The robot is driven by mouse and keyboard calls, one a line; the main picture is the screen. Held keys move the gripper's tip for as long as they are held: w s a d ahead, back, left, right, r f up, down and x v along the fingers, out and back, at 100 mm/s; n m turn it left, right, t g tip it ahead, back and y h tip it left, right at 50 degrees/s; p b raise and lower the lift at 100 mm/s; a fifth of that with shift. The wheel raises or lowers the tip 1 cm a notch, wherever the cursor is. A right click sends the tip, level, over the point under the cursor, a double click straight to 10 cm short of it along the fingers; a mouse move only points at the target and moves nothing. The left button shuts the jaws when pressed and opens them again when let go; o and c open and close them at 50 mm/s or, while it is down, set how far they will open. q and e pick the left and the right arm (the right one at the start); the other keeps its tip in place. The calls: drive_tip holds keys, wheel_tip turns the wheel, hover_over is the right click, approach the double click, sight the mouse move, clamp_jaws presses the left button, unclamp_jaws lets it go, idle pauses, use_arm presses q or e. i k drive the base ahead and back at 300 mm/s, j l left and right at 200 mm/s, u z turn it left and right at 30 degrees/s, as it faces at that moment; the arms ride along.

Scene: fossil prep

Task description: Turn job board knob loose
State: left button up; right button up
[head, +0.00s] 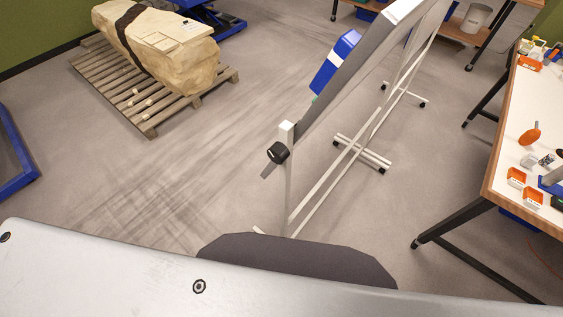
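The job board (357,62) stands on a white wheeled frame, seen nearly edge-on and tilted, right of the middle of the head view. A round black knob (278,153) sits on the side of the near white upright (287,170), close to its top. Whether the knob is tight or loose cannot be told. A blue holder (335,62) is fixed to the board's left face. Neither of my grippers is in view.
A wrapped pale block (185,62) lies on a wooden pallet (147,122) at the upper left. A workbench (510,137) with orange trays and tools stands at the right. A blue frame (22,180) is at the left edge. The floor between pallet and board is clear.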

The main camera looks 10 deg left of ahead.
sight(278, 153)
drive_tip(key=l+u, duration=0.25)
drive_tip(key=k+l+u, duration=0.2)
drive_tip(key=l, duration=0.15)
drive_tip(key=l+u, duration=0.55)
drive_tip(key=k+l+u, duration=0.1)
drive_tip(key=l+u, duration=0.2)
drive_tip(key=l, duration=0.15)
drive_tip(key=k+l+u, duration=0.1)
drive_tip(key=l+u, duration=0.2)
